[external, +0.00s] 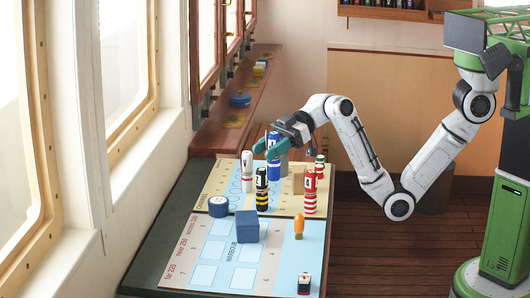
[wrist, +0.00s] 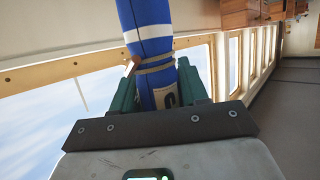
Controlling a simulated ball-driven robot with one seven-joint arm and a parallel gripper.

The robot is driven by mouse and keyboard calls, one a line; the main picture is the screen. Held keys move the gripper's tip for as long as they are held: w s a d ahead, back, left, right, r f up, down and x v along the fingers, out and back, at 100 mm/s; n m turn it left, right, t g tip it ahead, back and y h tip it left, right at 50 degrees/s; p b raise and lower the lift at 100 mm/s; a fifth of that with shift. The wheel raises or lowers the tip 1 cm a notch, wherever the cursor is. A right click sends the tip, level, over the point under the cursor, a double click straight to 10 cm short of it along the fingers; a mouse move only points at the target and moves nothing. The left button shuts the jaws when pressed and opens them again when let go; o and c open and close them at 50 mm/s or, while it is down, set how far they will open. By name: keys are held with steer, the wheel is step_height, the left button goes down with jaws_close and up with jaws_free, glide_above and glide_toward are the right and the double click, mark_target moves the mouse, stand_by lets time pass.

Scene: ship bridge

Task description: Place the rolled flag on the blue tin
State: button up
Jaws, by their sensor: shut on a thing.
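My gripper (external: 268,145) is shut on a blue rolled flag with white bands (external: 273,168). The flag stands upright between the teal fingers, above the far part of the chart table; I cannot tell whether its lower end touches the chart. In the wrist view the flag (wrist: 150,40) runs up from between the fingers, with a grey tie around it. A round blue tin (external: 218,207) sits at the left edge of the table, nearer the camera and left of my gripper. Its lid looks bare.
A blue box (external: 247,227) stands beside the tin. An orange object (external: 298,227) and a small black-white-red item (external: 304,284) are nearer. Another round blue object (external: 240,100) lies on the window ledge.

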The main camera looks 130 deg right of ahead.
steer(key=shift+w+d+f+p, duration=0.2)
steer(key=shift+w+d+f, duration=0.25)
steer(key=shift+w+f, duration=1)
steer(key=shift+w+d+f+p, duration=0.35)
steer(key=shift+w+f, duration=0.55)
steer(key=shift+f, duration=1)
steer(key=shift+w+d+f+p, duration=0.1)
steer(key=shift+w+d+f, duration=0.4)
steer(key=shift+w+f, duration=0.95)
steer(key=shift+s+f, duration=0.25)
steer(key=shift+s, duration=0.05)
steer(key=shift+f, duration=0.15)
steer(key=o, duration=1.2)
steer(key=shift+c, duration=0.2)
steer(key=shift+r, duration=0.2)
steer(key=v, duration=0.7)
steer(key=shift+s+b, duration=0.25)
steer(key=shift+b, duration=0.2)
